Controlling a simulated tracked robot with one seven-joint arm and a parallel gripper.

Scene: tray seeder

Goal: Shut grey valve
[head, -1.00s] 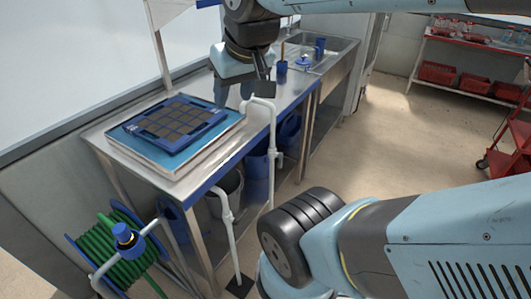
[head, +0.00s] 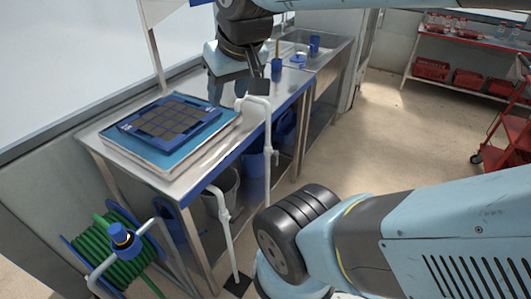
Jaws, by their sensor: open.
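A light grey standpipe (head: 267,125) rises in front of the steel bench and bends over at the top. A small grey fitting that looks like a valve (head: 270,152) sits partway down it; its handle position is too small to tell. A second, shorter pipe (head: 228,245) stands nearer, with a similar fitting (head: 224,212). I cannot tell which one is the grey valve. My gripper (head: 238,92) is open and empty above the bench front, close to the bent top of the taller pipe and above its fitting. Whether it touches the pipe is unclear.
A seed tray (head: 129,126) lies on the bench (head: 185,188). A green hose reel (head: 110,262) with a blue knob stands at front left. Buckets sit under the bench. A blue cup (head: 277,68) is near the sink. The floor to the right (head: 385,145) is clear.

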